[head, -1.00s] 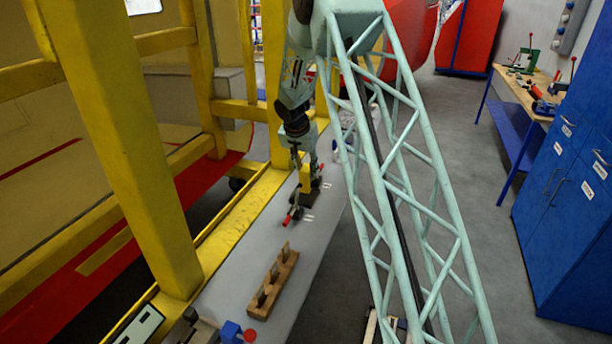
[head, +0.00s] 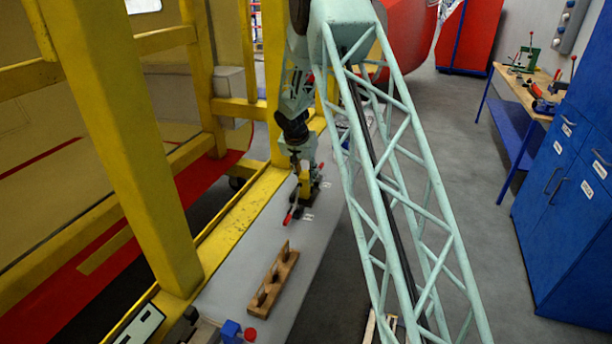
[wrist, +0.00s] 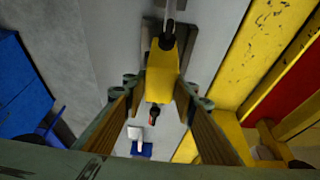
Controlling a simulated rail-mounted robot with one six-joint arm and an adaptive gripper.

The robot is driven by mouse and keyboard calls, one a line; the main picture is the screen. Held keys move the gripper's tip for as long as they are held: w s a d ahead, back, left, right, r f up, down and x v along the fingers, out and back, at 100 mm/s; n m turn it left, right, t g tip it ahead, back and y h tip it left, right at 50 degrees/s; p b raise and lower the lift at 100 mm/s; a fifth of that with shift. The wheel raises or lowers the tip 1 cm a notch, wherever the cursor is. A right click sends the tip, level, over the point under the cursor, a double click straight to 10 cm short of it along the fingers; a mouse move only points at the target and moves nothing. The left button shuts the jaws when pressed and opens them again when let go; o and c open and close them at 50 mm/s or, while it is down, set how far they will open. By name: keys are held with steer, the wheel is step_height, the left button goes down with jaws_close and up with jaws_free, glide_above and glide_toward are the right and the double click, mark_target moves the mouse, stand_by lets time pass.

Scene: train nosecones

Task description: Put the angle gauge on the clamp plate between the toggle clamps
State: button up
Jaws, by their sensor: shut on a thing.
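The yellow angle gauge (wrist: 162,70) is between my gripper's fingers (wrist: 158,88) in the wrist view, and they are shut on it. In the head view my gripper (head: 303,163) points down over the grey bench, with the yellow gauge (head: 304,184) upright below it. The gauge's lower end is at the dark clamp plate (head: 307,199); I cannot tell whether it touches. One red-handled toggle clamp (head: 290,215) is on the near side and another (head: 317,180) on the far side. A red-tipped clamp part (wrist: 154,115) shows between the fingers in the wrist view.
A wooden block with upright pieces (head: 273,280) lies nearer on the grey bench (head: 232,266). A blue-and-red object (head: 236,331) is at the near end. A yellow frame (head: 120,140) stands along the left side. Blue cabinets (head: 570,190) are at right.

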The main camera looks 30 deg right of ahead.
steer(key=shift+f+b, duration=0.15)
steer(key=shift+b, duration=0.15)
steer(key=o, duration=1)
steer(key=shift+r+p, duration=0.2)
steer(key=shift+p, duration=0.1)
steer(key=shift+r, duration=0.15)
steer(key=v, duration=1.1)
steer(key=shift+a+r+b, duration=0.2)
steer(key=shift+r+b, duration=0.05)
steer(key=shift+b, duration=0.1)
steer(key=shift+s+r, duration=0.1)
steer(key=shift+s, duration=0.1)
